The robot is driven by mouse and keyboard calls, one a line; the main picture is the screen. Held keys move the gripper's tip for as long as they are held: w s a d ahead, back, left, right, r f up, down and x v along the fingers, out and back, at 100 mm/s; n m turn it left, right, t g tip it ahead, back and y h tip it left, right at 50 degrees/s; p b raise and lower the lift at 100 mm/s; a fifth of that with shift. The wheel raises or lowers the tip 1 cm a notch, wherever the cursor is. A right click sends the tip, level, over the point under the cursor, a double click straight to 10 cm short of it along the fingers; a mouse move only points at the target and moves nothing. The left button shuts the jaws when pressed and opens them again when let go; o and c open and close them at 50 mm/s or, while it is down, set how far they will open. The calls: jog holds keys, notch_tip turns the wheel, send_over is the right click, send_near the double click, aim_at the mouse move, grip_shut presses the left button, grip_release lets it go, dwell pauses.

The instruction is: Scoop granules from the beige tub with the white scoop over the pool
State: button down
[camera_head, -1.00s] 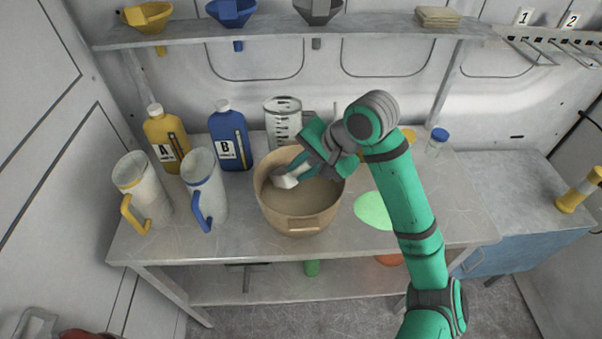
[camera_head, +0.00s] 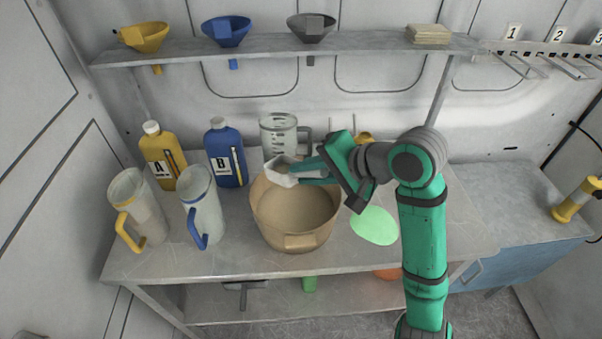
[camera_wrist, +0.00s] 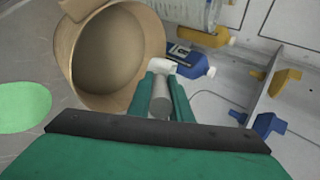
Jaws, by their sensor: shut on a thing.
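The beige tub (camera_head: 296,240) stands on the bench with pale granules (camera_head: 295,212) inside; it also shows in the wrist view (camera_wrist: 137,88). My gripper (camera_head: 305,172) is shut on the handle of the white scoop (camera_head: 281,176). It holds the scoop above the tub's back rim. In the wrist view the grey handle (camera_wrist: 160,100) sits between my fingers, and the scoop's white end (camera_wrist: 161,65) is beyond them. I cannot tell whether granules are in the scoop. The green pool (camera_head: 375,225) lies flat on the bench, right of the tub.
Two pitchers, yellow-handled (camera_head: 140,210) and blue-handled (camera_head: 203,205), stand left. A shelf (camera_head: 370,48) with funnels hangs above.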

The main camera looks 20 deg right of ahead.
jog(key=shift+s+d+r+t+y, duration=0.2)
jog(key=shift+s+r+t, duration=0.15)
jog(key=shift+r, duration=0.6)
jog(key=shift+s+d+r+t+y, duration=0.2)
jog(key=shift+s+r+t, duration=0.2)
jog(key=shift+r, duration=0.6)
jog(key=shift+s+d+r+t+y, duration=0.1)
jog(key=shift+s+r+t+y, duration=0.2)
jog(key=shift+r, duration=0.65)
